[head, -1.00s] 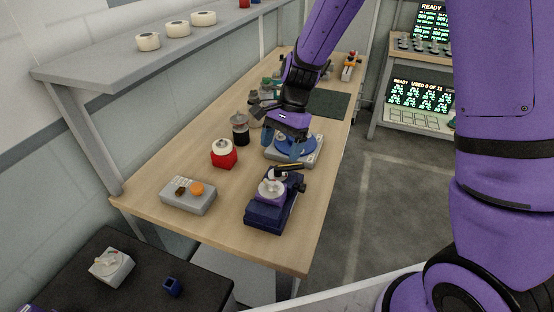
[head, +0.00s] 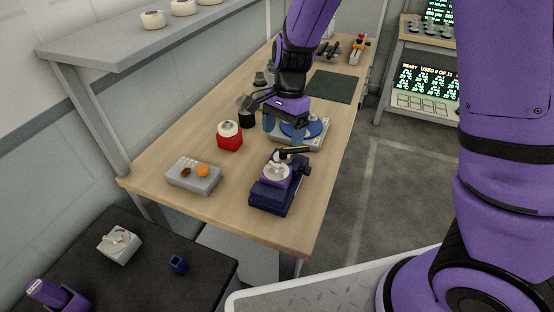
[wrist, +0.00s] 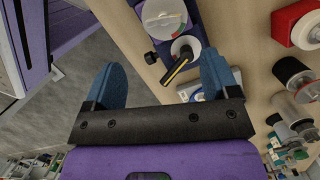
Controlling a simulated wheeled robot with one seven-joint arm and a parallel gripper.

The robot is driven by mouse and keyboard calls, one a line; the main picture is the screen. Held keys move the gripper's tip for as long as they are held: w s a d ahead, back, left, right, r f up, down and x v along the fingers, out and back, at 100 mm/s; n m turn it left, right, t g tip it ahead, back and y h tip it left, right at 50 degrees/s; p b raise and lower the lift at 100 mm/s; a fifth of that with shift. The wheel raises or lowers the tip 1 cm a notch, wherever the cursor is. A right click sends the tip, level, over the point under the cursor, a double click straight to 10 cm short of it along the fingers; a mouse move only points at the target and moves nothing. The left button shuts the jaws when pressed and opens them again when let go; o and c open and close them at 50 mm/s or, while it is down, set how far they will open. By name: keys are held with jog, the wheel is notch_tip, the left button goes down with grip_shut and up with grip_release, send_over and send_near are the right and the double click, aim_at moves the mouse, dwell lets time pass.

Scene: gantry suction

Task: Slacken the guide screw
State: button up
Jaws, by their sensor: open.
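A dark blue device (head: 272,196) with a purple top and a white disc (head: 275,171) stands near the front of the bench. It also shows at the top of the wrist view (wrist: 187,50). A black lever with a yellow stripe (head: 294,150) reaches over it. A small black knob (head: 307,171) sticks out of its side and shows in the wrist view (wrist: 151,58). I cannot tell which part is the guide screw. My gripper (head: 283,132) is open and empty, just behind and above the device. Its blue fingers are apart in the wrist view (wrist: 164,66).
A white-and-blue round-topped unit (head: 318,139) stands behind the device. A red block with a white roll (head: 229,136) and a dark spool (head: 247,112) stand to the left. A grey box with an orange button (head: 193,176) is at front left. A shelf (head: 110,45) overhangs the left side.

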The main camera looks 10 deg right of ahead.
aim_at(276, 164)
jog(key=shift+s+a+r+t+h, duration=0.7)
jog(key=shift+a+r+t+h, duration=0.1)
jog(key=shift+a+t, duration=0.15)
notch_tip(276, 164, down, 11)
jog(key=shift+r, duration=0.1)
jog(key=shift+c, duration=0.2)
jog(key=c, duration=0.9)
